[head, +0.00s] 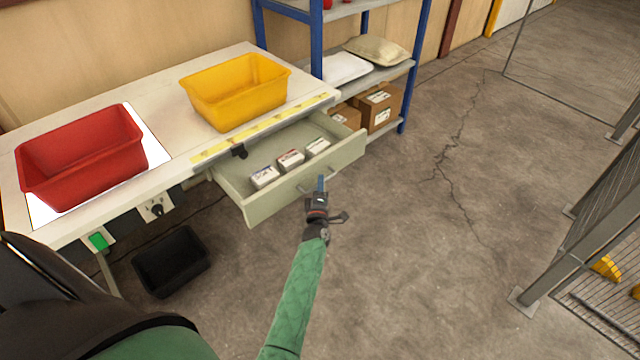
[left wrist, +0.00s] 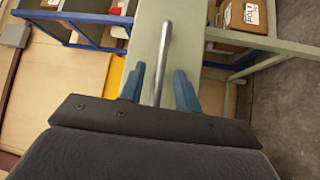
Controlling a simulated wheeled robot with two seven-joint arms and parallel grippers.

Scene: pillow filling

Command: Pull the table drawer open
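The table drawer (head: 262,209) is pale green and stands pulled out from under the white table (head: 70,220) in the head view. Three small white-labelled boxes (head: 290,160) lie inside it. My left gripper (head: 321,186) is at the drawer's front, by its handle. In the left wrist view the metal bar handle (left wrist: 164,50) runs between the two blue fingers of the left gripper (left wrist: 159,85). The fingers are apart, with a gap on each side of the bar. My right gripper is not in view.
A red bin (head: 85,160) and a yellow bin (head: 236,95) stand on the table. A black bin (head: 172,262) is on the floor below. A blue-post shelf (head: 408,70) with cartons (head: 380,106) stands behind the drawer. The floor (head: 430,260) right of the drawer is clear up to a mesh fence (head: 590,225).

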